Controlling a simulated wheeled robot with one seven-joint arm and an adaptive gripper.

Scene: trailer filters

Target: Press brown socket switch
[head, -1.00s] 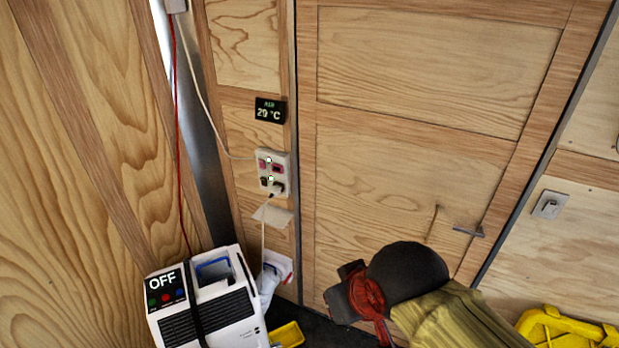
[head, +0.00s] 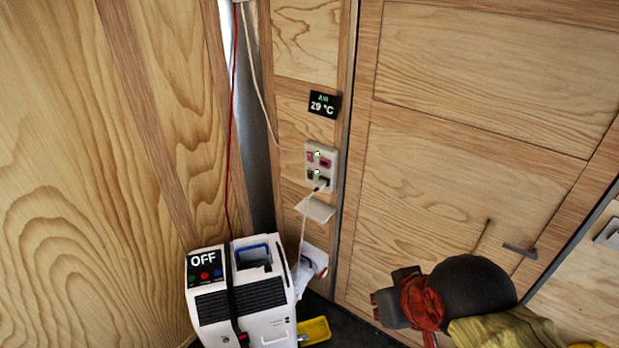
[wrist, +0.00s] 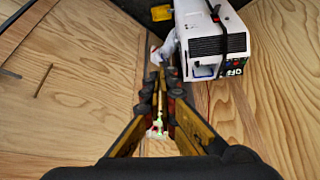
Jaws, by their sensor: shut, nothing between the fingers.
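The white socket panel (head: 320,168) is on the narrow wooden wall strip beside the door. It has pink-red pieces in its upper row, a small dark switch (head: 310,174) at lower left and a plug at lower right. I cannot be sure that this dark switch is the brown one. Two green lights glow on the panel. My gripper (head: 381,306) is shut and empty, lower and to the right of the panel, apart from it. In the wrist view, my fingers (wrist: 160,84) are close together, and the panel (wrist: 157,131) partly shows between them.
A white machine (head: 240,295) with an OFF display stands below the panel at left. A yellow tray (head: 314,330) is beside it. A white flap (head: 315,208) juts out under the panel, with a cable past it. A thermometer display (head: 324,104) is above. A door handle (head: 520,251) is at right.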

